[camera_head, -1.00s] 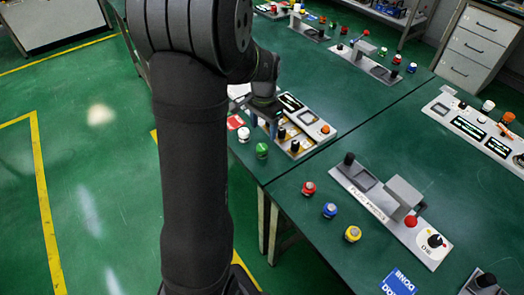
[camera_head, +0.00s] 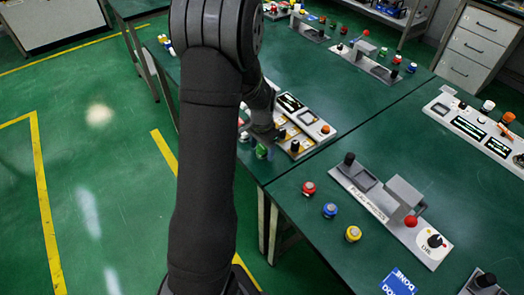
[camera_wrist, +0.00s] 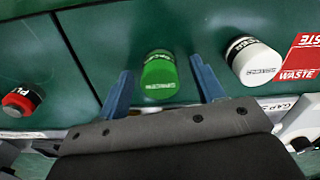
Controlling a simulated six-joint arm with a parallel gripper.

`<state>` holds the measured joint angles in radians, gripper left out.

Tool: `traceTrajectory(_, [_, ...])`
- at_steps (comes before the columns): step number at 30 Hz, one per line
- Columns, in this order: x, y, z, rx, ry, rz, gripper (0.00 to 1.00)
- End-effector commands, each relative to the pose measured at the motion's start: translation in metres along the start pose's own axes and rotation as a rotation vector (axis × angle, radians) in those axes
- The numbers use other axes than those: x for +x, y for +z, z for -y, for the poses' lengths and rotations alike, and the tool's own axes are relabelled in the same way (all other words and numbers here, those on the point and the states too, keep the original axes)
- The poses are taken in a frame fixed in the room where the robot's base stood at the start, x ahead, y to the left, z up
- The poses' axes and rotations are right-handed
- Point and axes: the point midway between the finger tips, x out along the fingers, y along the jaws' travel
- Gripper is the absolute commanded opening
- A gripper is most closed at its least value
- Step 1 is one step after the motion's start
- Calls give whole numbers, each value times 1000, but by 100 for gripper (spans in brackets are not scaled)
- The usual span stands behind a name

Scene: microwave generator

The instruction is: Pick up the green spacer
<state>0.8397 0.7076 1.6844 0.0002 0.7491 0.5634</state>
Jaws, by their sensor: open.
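The green spacer (camera_wrist: 159,76) is a short green cylinder with a dark label on its side, standing on the green table. In the head view the green spacer (camera_head: 262,151) is near the table's front left corner, partly hidden by my gripper. My gripper (camera_wrist: 161,80) is open in the wrist view, with one blue finger on each side of the spacer and visible space between each finger and it. I cannot tell the height of the fingertips above the table. In the head view my gripper (camera_head: 265,143) is small and partly hidden by my arm.
In the wrist view a white cylinder (camera_wrist: 257,62) with a black band stands right of the right finger, by a red WASTE card (camera_wrist: 302,57). A red-topped piece (camera_wrist: 21,100) is at far left. A grey panel (camera_head: 303,127) lies beside the spacer in the head view.

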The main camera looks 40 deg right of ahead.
Motion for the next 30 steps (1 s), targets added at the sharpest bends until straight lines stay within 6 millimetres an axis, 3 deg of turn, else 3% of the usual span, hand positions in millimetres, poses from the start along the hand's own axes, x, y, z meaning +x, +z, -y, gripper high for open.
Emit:
traceTrajectory(2, [0, 0, 0, 0, 0, 0, 60])
traceTrajectory(10, [0, 0, 0, 0, 0, 0, 8])
traceTrajectory(22, [-9, 0, 0, 0, 0, -1, 8])
traceTrajectory(29, [-43, -1, 1, 0, -3, -5, 8])
traceTrajectory(30, [-48, -2, -9, 4, -2, -3, 8])
